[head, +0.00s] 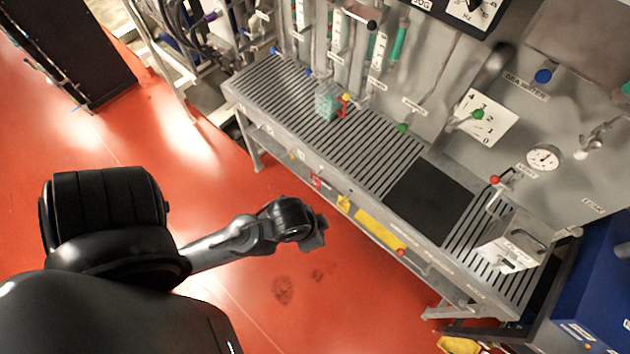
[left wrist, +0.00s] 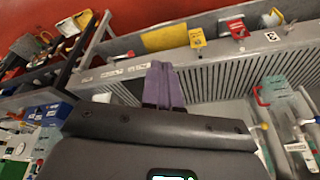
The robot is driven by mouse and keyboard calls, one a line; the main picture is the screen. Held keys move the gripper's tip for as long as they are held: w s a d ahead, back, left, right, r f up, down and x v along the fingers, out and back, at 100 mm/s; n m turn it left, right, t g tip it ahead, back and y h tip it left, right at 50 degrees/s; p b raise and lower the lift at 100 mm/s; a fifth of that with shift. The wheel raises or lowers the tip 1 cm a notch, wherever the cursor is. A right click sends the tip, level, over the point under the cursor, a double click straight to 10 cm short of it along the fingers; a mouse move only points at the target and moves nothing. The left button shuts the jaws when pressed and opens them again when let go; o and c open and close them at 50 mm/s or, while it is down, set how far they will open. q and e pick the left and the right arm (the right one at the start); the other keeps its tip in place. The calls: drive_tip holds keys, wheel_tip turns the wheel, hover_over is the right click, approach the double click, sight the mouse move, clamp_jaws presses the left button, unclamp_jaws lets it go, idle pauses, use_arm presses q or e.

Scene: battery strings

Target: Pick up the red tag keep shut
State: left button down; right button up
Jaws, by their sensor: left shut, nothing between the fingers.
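A small red tag (head: 316,181) hangs on the front rail of the grey slatted bench (head: 290,110). In the left wrist view the red tag (left wrist: 237,30) is near the top, right of a yellow tag (left wrist: 197,38). My left gripper (head: 320,234) is in front of the bench, apart from the tag. In the left wrist view its purple-grey fingers (left wrist: 164,86) are together and empty, and the red tag lies beyond them to the upper right. My right gripper is in neither view.
In the head view a yellow tag (head: 343,203) and a larger yellow plate (head: 380,231) sit on the same rail, right of the red tag. A dark mat (head: 430,202) and a teal container (head: 326,104) are on the bench. The red floor (head: 250,290) before the bench is open.

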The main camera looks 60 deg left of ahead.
use_arm(q)
drive_tip(key=shift+d, duration=0.1)
drive_tip(key=c, duration=1.4)
unclamp_jaws()
drive_tip(key=shift+d, duration=0.1)
drive_tip(key=o, duration=1.2)
drive_tip(key=shift+s, duration=0.1)
